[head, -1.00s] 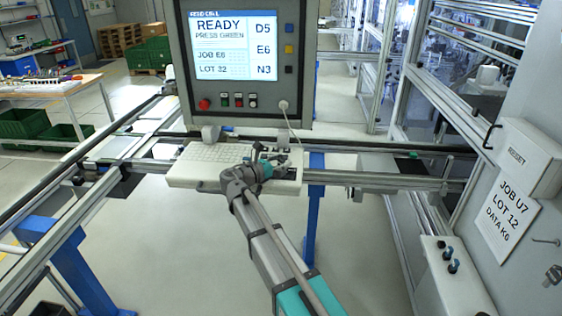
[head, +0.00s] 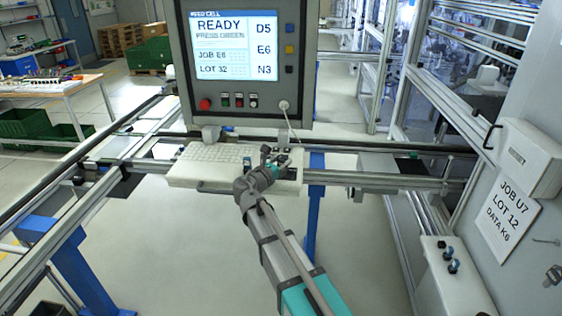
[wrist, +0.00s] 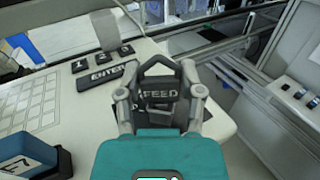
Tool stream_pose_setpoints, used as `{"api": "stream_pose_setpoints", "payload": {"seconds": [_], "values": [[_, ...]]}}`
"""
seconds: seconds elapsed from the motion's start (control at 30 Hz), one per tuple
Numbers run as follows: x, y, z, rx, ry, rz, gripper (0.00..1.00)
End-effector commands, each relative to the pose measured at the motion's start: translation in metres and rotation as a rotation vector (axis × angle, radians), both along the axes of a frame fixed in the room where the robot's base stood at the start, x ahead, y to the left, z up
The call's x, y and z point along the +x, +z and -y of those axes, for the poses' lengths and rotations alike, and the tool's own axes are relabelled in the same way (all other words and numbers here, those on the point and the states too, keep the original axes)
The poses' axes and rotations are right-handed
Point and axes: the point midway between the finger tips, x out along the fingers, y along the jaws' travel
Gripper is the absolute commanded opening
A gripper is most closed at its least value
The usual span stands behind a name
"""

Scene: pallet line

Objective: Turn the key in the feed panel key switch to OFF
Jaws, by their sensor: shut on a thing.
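My gripper (wrist: 160,100) is shut on a black piece marked FEED (wrist: 158,93), with an open triangular loop at its top; it looks like a key or its tag. The gripper holds it over the right end of the white keyboard shelf (wrist: 60,116). A dark plate beneath is mostly hidden by the fingers. I cannot tell whether the piece sits in a lock. In the head view my gripper (head: 268,163) is at the shelf's right end, below the screen panel (head: 243,121). No OFF mark is readable.
A black ENTER tile (wrist: 107,74) and several small black tiles lie left of the gripper. An open blue-and-black box (wrist: 33,160) is at lower left. A cord hangs from the screen panel.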

Motion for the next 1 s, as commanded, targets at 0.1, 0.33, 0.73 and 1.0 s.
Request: {"api": "stream_pose_setpoints", "payload": {"seconds": [0.1, 0.33, 0.73, 1.0], "values": [[-0.0017, 0.0002, 0.0024, -0.001, 0.065, 0.0, 0.04], [-0.0011, 0.0003, 0.0028, -0.001, 0.192, 0.0, 0.04], [0.0008, 0.0002, 0.0004, -0.001, 0.375, 0.0, 0.58], [0.0007, 0.0002, 0.0007, -0.001, 0.372, 0.0, 0.89]]}}
